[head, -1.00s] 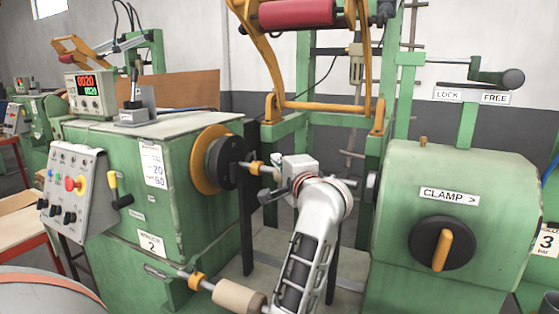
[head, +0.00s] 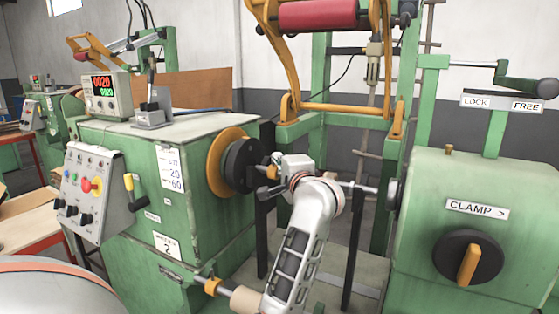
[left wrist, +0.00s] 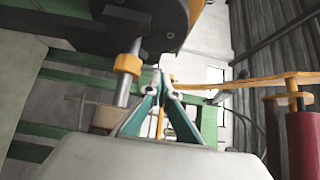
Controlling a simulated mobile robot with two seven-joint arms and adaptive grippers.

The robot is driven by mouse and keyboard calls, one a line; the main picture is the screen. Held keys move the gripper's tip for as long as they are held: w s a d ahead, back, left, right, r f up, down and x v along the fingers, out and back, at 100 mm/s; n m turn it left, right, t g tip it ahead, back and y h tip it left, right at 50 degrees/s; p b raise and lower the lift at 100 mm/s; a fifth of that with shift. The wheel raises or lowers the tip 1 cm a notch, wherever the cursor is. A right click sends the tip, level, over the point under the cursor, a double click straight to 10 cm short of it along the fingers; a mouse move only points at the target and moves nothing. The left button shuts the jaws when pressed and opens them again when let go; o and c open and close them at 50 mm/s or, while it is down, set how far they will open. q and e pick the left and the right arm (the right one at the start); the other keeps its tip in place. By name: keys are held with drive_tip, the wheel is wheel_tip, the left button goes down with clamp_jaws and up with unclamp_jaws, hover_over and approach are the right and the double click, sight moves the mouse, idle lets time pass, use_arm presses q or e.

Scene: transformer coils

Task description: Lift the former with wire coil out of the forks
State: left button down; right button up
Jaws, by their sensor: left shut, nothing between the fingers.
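My left gripper (left wrist: 158,88) shows in the left wrist view with teal fingers closed together and empty. Its tips are just right of a metal shaft with an orange collar (left wrist: 128,64) under a dark round plate. In the head view my left arm reaches up to the winding machine's spindle, and the fingertips cannot be made out. A tan cylinder (head: 245,298) on a shaft, partly hidden by my arm, may be the former; I see no wire on it. Two dark uprights (head: 352,250) stand between the machine halves and may be the forks. My right gripper is not in view.
The green headstock (head: 120,180) with its dark and orange faceplate (head: 240,165) stands left. The green tailstock (head: 470,250) with a clamp knob stands right. A yellow guard frame (head: 340,107) and red roller (head: 318,14) are above and behind.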

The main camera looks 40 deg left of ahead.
use_arm(q)
drive_tip(key=s+v, duration=0.1)
drive_tip(key=v, duration=1)
drive_tip(key=shift+a+b, duration=0.3)
drive_tip(key=shift+b, duration=0.1)
drive_tip(key=shift+f, duration=0.1)
